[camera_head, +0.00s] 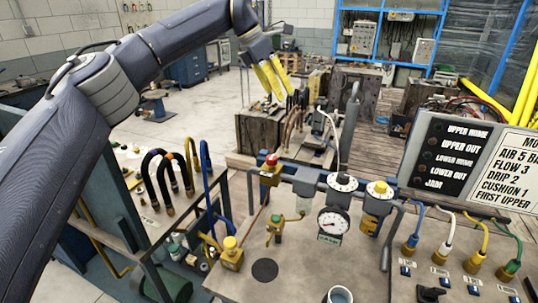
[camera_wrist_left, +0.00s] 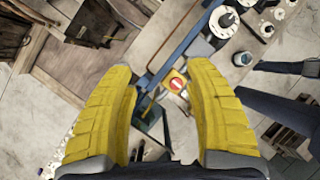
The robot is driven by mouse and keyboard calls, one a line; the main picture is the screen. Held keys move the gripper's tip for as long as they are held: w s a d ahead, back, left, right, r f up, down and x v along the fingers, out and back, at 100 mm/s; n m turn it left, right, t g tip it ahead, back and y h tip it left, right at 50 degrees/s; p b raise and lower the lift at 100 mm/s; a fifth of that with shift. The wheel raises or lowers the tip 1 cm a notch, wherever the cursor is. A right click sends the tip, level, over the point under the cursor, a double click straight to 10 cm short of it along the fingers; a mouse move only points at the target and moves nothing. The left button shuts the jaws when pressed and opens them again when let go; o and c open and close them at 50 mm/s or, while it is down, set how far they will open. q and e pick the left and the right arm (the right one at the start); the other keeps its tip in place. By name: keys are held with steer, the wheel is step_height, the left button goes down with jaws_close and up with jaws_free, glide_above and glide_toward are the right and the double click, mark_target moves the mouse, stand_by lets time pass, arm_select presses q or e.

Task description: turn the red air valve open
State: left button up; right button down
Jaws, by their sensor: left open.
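The red air valve (camera_head: 271,160) is a red knob on a yellow body at the back left of the grey bench. In the left wrist view, a red disc with a white mark on a yellow square (camera_wrist_left: 176,84), apparently the same valve, shows between the fingers and well beyond them. My left gripper (camera_head: 272,82) has yellow fingers and is open and empty. It hangs in the air above and behind the valve in the head view, apart from it. My right gripper is not in view.
A pressure gauge (camera_head: 333,223), a black-and-white dial (camera_head: 342,182) and a yellow-topped regulator (camera_head: 378,190) stand right of the valve. Black and blue hoses (camera_head: 165,175) arch up at the left. A dark label panel (camera_head: 440,155) stands at the right. Wooden crates (camera_head: 262,132) lie behind.

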mark_target(272, 157)
arm_select(q)
steer(key=s+a+f+g+y, duration=0.2)
steer(key=s+y, duration=0.3)
steer(key=f, duration=1.7)
steer(key=shift+s+d, duration=0.15)
steer(key=shift+d, duration=0.1)
jaws_close()
